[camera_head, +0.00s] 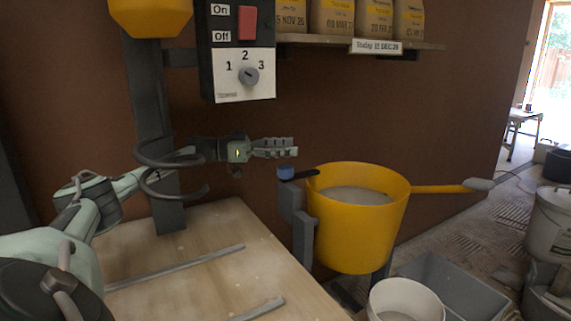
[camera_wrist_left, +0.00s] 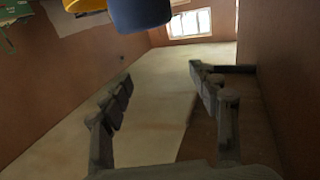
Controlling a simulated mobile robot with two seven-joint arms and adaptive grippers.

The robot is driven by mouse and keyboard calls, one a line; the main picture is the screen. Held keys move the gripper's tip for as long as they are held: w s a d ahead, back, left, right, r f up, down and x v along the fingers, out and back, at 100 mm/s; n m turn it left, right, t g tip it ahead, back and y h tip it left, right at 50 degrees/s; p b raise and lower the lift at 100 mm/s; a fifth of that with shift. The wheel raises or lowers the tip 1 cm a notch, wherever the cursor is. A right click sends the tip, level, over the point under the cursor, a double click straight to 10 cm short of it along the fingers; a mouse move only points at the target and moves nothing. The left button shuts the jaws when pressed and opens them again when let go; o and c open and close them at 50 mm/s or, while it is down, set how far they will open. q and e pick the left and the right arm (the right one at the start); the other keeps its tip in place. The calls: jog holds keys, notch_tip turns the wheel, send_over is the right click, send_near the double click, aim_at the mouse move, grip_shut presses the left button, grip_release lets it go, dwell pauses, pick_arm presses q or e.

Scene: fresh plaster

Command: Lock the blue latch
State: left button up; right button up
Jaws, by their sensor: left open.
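The blue latch (camera_head: 285,172) is a short blue knob with a dark lever beside the rim of the yellow bucket (camera_head: 350,235). In the left wrist view a blue cylinder, which looks like the latch knob (camera_wrist_left: 140,12), is cut off by the top edge, with a bit of yellow beside it. My left gripper (camera_head: 292,148) reaches in from the left and appears just above the knob in the head view. Its fingers are spread and empty, and they also show in the left wrist view (camera_wrist_left: 160,85). No contact with the latch is visible. My right gripper is out of view.
A control box (camera_head: 237,55) with a red switch and a dial hangs above my left arm. A yellow handle (camera_head: 440,189) sticks out right of the bucket. A white bucket (camera_head: 405,300) stands below.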

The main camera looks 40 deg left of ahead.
pick_arm(q)
jog(key=shift+r, duration=1.7)
jog(key=shift+d, duration=0.1)
